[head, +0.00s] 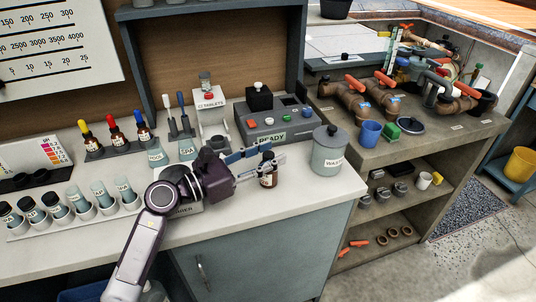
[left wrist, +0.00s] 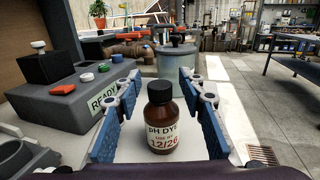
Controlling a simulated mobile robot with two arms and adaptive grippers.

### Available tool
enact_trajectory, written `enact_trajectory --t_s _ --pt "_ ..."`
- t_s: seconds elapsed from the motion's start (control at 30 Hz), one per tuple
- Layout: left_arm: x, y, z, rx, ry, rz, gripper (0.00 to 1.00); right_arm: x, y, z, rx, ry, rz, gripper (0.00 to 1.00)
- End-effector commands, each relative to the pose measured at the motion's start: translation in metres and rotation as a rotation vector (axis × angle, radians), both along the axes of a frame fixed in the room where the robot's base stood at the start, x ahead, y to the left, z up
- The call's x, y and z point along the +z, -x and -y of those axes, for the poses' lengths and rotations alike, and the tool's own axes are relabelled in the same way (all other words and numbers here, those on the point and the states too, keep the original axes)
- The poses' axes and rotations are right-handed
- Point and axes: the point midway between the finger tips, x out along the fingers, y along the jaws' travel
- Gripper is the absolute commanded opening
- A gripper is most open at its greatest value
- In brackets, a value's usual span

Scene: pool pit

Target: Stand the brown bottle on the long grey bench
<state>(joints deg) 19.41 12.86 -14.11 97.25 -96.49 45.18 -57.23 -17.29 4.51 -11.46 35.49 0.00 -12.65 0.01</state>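The brown bottle (head: 268,174) stands upright on the pale counter top (head: 300,192), its label reading pH DYE in the left wrist view (left wrist: 161,120). My left gripper (head: 255,159) reaches it from the left. In the left wrist view the gripper's blue-padded fingers (left wrist: 153,115) are spread wide, one on each side of the bottle, with gaps on both sides. My right gripper is not in view. A grey bench with pipework (head: 440,133) stands to the right; a long dark bench (left wrist: 303,70) shows far right in the left wrist view. I cannot tell which is the long grey bench.
A lidded grey WASTE pot (head: 329,150) stands right of the bottle. The READY box (head: 272,122) stands behind. Racks with dropper bottles (head: 115,137) and labelled bottles (head: 80,203) fill the counter's left. Floor (head: 480,250) is open at the right.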

Motion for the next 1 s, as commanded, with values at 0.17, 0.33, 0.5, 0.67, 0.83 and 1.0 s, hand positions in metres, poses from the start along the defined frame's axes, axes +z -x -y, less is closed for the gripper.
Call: enact_trajectory --t_s 0.17,0.33,0.5,0.67,0.83,1.0 --pt "-0.004 0.015 -0.025 0.002 -0.006 0.001 0.37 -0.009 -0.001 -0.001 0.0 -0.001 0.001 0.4" --pt "-0.004 0.03 -0.048 0.002 -0.005 0.0 0.37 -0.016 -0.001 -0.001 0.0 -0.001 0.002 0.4" --pt "-0.002 0.039 -0.06 0.001 -0.002 0.0 0.37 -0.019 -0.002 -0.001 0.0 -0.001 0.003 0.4" --pt "0.0 0.041 -0.063 0.0 -0.001 0.0 0.37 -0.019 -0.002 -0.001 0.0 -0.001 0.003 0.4" --pt "0.0 0.04 -0.062 0.0 -0.001 -0.001 0.37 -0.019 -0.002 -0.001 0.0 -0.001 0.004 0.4" --pt "0.009 0.04 -0.062 0.001 0.0 0.0 0.37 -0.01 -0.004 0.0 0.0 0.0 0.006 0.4"
